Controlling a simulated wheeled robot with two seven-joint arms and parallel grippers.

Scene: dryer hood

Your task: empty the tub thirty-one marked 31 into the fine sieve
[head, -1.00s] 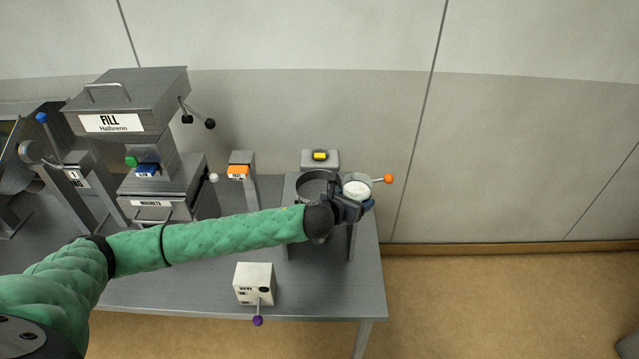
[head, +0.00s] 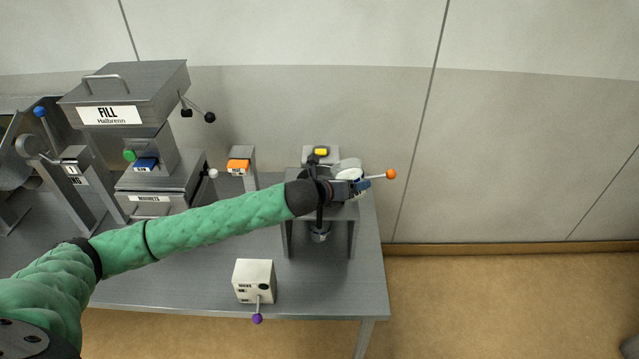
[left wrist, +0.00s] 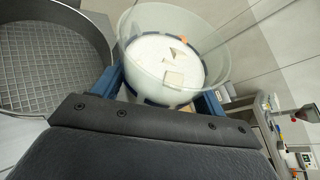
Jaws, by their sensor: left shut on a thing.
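A translucent round tub (left wrist: 178,55) holds white material with several pale square pieces on top. My left gripper (left wrist: 165,95) is shut on this tub, with blue fingers on either side of it. In the head view the tub (head: 347,168) is tilted beside the gripper (head: 352,188), above the right part of the metal stand; I cannot read its number. The sieve (left wrist: 45,62), a round metal rim with wire mesh, lies left of the tub in the left wrist view. No material shows on the visible mesh. In the head view my wrist mostly hides the sieve. My right gripper is not in view.
The stand (head: 350,240) is at the table's right end, with an orange-knobbed lever (head: 389,174) near the tub. A yellow-buttoned box (head: 321,152) is behind. A white box (head: 254,281) with a purple knob is in front. The FILL machine (head: 125,95) is at left.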

